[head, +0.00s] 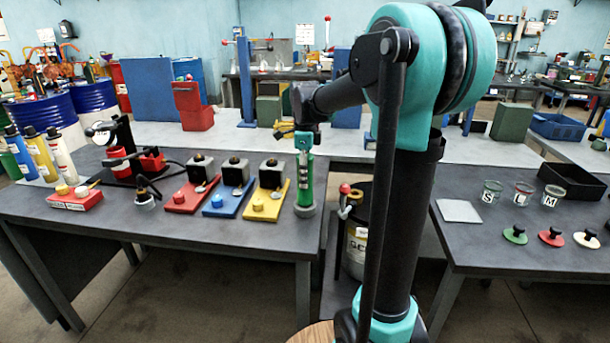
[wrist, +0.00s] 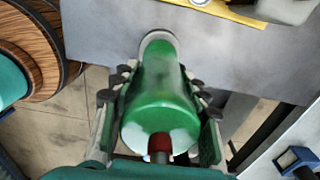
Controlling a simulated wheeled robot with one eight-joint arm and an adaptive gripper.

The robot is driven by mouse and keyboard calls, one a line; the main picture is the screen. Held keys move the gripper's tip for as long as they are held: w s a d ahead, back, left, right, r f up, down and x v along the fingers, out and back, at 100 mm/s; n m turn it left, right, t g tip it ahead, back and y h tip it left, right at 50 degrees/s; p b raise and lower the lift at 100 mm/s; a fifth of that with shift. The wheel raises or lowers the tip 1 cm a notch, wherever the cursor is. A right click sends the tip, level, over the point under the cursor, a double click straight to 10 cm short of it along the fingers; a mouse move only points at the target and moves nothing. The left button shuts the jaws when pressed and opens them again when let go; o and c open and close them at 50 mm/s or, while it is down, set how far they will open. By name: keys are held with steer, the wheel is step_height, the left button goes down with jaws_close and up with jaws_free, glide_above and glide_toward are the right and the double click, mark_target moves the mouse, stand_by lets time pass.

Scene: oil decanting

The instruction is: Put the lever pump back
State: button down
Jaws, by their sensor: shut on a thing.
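My gripper (head: 304,143) points down at the right end of the left workbench and is shut on a green cylinder (head: 305,186). The cylinder is upright, its lower end at a grey ring-shaped base (head: 304,210) near the bench edge. In the wrist view, my gripper's fingers (wrist: 160,112) flank the green cylinder (wrist: 160,85), whose near end has a red cap (wrist: 160,143). I cannot tell whether the cylinder is lifted clear of the base. No frame shows clearly which is the lever pump.
Red (head: 190,196), blue (head: 228,200) and yellow (head: 267,203) stands line the bench left of the cylinder. A small black oil can (head: 146,196) stands further left. Lettered beakers (head: 491,192) and a black tray (head: 571,181) are on the right bench. A gap separates the benches.

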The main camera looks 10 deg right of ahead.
steer(key=shift+f, duration=0.35)
steer(key=c, duration=0.8)
jaws_free()
steer(key=shift+r, duration=0.1)
step_height(320, 180, up, 13)
steer(key=shift+f, duration=0.1)
